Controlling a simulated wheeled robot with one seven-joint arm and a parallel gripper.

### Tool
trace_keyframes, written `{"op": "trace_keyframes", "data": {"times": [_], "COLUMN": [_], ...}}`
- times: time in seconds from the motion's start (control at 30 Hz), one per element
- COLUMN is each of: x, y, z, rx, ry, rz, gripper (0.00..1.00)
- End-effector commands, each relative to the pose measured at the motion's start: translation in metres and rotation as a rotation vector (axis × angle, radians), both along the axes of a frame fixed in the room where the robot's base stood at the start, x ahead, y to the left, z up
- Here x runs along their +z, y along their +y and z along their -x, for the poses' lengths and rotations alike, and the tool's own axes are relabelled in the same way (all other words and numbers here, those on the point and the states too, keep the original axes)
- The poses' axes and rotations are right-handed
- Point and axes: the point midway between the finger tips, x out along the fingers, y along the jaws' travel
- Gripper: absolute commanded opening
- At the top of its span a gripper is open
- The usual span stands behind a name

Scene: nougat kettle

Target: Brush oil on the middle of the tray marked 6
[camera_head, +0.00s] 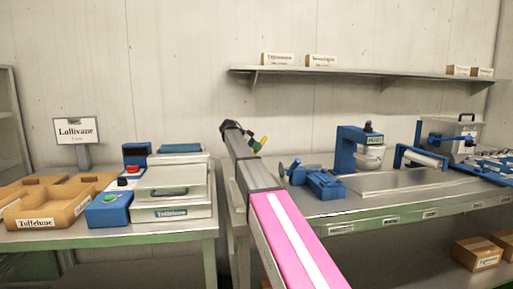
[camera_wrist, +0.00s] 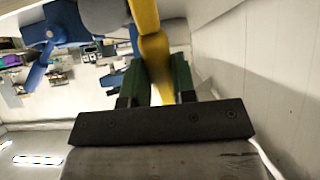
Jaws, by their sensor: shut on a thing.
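My gripper (camera_wrist: 163,82) is shut on a yellow handle (camera_wrist: 146,22), which stands between its green fingers in the wrist view. The handle looks like that of a brush, but no bristles can be made out. In the head view my gripper (camera_head: 256,146) is small, at the far end of my arm, raised near the left end of the right-hand bench, with a bit of yellow showing. No tray with a readable 6 shows in either view, and I see no oil that I can make out.
The right-hand bench (camera_head: 400,207) carries blue machines, including a mixer-like one (camera_head: 346,150), and a flat grey plate (camera_head: 405,182). A wall shelf (camera_head: 365,72) hangs above. The left table (camera_head: 150,232) holds cardboard boxes (camera_head: 45,209) and a blue-and-grey machine (camera_head: 172,190). A narrow gap separates the tables.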

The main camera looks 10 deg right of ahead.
Motion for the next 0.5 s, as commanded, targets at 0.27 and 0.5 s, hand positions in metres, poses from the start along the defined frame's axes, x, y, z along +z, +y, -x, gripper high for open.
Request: {"op": "trace_keyframes", "data": {"times": [0.27,0.5], "x": [-0.0029,-0.0053], "y": [0.0,0.0], "z": [0.0,0.0], "rx": [0.0,0.0], "ry": [0.0,0.0], "rz": [0.0,0.0], "gripper": [0.01,0.01]}}
